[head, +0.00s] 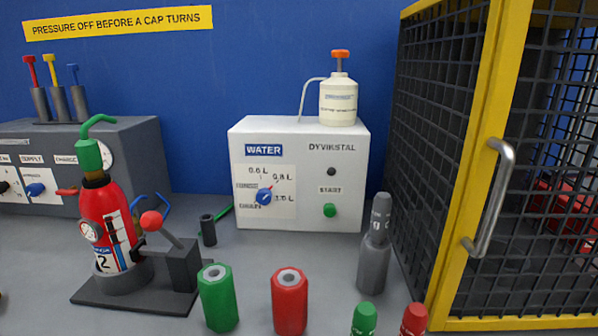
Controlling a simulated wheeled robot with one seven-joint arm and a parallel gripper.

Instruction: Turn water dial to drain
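The water dial (264,196) is a small blue knob on the white panel of the water unit (300,212), below the blue WATER label (263,151). Marks reading about 0.6 L, 0.8 L and 1.0 L stand above and to the right of it. Small labels at its left are too blurred to read surely. A thin red line runs from the knob up and right toward the 0.8 L mark. The knob's exact pointing is too small to tell. My gripper is not in view, and nothing touches the dial.
A red extinguisher (112,225) in a stand with a red-knobbed lever (151,221) is at left. Green (218,300) and red (289,304) cylinders and a grey bottle (374,258) stand in front of the unit. A yellow-framed mesh cage (470,165) bounds the right.

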